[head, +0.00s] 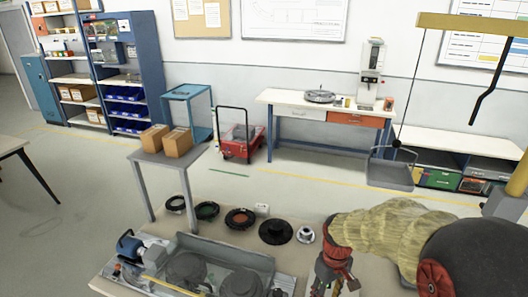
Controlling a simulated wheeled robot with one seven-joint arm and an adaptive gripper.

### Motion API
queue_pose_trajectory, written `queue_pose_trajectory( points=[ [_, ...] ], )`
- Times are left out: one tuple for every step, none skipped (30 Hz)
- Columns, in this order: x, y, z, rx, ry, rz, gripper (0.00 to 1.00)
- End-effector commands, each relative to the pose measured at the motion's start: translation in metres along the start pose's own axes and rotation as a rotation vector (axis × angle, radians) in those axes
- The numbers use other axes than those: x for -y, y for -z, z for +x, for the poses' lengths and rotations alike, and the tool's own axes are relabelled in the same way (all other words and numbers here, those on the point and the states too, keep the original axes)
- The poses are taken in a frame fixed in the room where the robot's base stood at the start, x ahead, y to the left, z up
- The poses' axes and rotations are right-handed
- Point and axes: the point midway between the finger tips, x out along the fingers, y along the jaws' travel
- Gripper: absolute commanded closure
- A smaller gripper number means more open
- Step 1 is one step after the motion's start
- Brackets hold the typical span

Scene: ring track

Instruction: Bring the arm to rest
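My arm comes in from the right edge, with a black joint, red rings and a straw-coloured sleeve. It bends over the right part of the near workbench (160,228). My gripper (334,284) hangs down at the sleeve's end, near the bottom edge of the picture. It is small and partly cut off, so I cannot tell whether its fingers are open or shut. I see nothing clearly held in it. A silver flanged part (305,234) stands on the bench just left of the gripper.
A black flanged disc (276,231) and several ring-shaped parts (241,218) lie along the bench's back. A grey machine fixture (225,250) fills its front left. Behind are a small grey table (185,160) with two cardboard boxes, a red cart (241,150) and a hanging tray (390,175).

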Motion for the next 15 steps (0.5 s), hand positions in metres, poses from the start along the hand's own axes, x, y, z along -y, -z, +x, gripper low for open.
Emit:
queue_pose_trajectory(
  points=[
    [0.005,-0.011,-0.013,-0.014,-0.006,0.052,0.58],
    [0.007,-0.016,-0.018,-0.02,-0.008,0.08,0.58],
    [0.011,-0.024,-0.026,-0.029,-0.011,0.115,0.58],
    [0.013,-0.029,-0.032,-0.038,-0.014,0.141,0.58],
    [0.016,-0.035,-0.037,-0.045,-0.016,0.166,0.58],
    [0.02,-0.043,-0.045,-0.06,-0.021,0.199,0.58],
    [0.023,-0.049,-0.051,-0.073,-0.024,0.222,0.58],
    [0.025,-0.055,-0.057,-0.086,-0.028,0.245,0.58],
    [0.03,-0.064,-0.066,-0.107,-0.032,0.277,0.58],
    [0.033,-0.071,-0.072,-0.125,-0.036,0.301,0.58],
    [0.036,-0.079,-0.079,-0.144,-0.04,0.323,0.58],
    [0.041,-0.089,-0.086,-0.171,-0.045,0.351,0.58],
    [0.044,-0.096,-0.092,-0.193,-0.049,0.37,0.58],
    [0.048,-0.103,-0.097,-0.215,-0.052,0.388,0.58],
    [0.052,-0.113,-0.104,-0.246,-0.057,0.406,0.58]
  ],
)
